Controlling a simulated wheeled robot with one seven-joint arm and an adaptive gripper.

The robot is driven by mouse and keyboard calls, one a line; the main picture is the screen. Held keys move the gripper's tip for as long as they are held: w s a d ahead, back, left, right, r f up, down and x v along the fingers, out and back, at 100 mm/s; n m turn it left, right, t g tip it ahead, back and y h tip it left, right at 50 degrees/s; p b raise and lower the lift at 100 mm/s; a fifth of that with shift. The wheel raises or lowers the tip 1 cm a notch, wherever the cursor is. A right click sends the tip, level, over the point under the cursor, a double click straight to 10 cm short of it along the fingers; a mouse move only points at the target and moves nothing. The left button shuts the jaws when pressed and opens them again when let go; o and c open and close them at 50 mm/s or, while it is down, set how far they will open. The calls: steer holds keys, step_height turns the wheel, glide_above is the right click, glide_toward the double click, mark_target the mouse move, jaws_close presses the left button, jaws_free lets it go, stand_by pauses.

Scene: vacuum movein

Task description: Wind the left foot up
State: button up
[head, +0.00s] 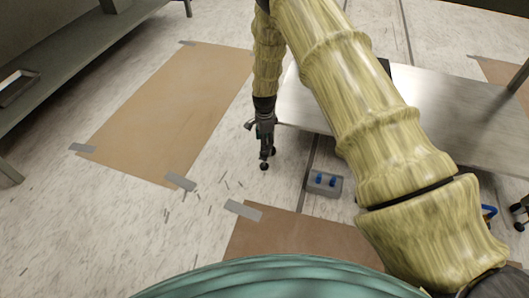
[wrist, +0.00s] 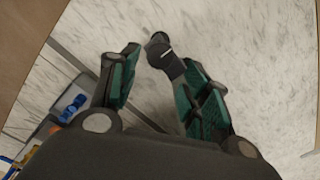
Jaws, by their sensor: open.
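A dark foot (head: 264,165) with small black round ends stands on the floor by the left corner of the steel table (head: 310,112). In the wrist view the dark foot (wrist: 165,55) shows as a round end and a wider collar between my fingertips. My gripper (head: 265,142) points down over it, beside the table's corner. In the wrist view my gripper (wrist: 161,58) has its green-padded fingers apart on either side of the foot. Whether a pad touches it, I cannot tell. The upper part of the foot is hidden by my gripper.
A grey block with blue pegs (head: 325,184) lies on the floor right of my gripper; it also shows in the wrist view (wrist: 70,105). Brown taped sheets (head: 175,110) cover parts of the floor. A grey-green bench (head: 75,50) stands at left.

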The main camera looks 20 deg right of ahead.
mark_target(264, 153)
step_height(264, 153, down, 7)
steer(key=b, duration=0.2)
steer(key=shift+r+b, duration=0.15)
steer(key=shift+b, duration=0.2)
steer(key=c, duration=0.8)
steer(key=shift+o, duration=0.2)
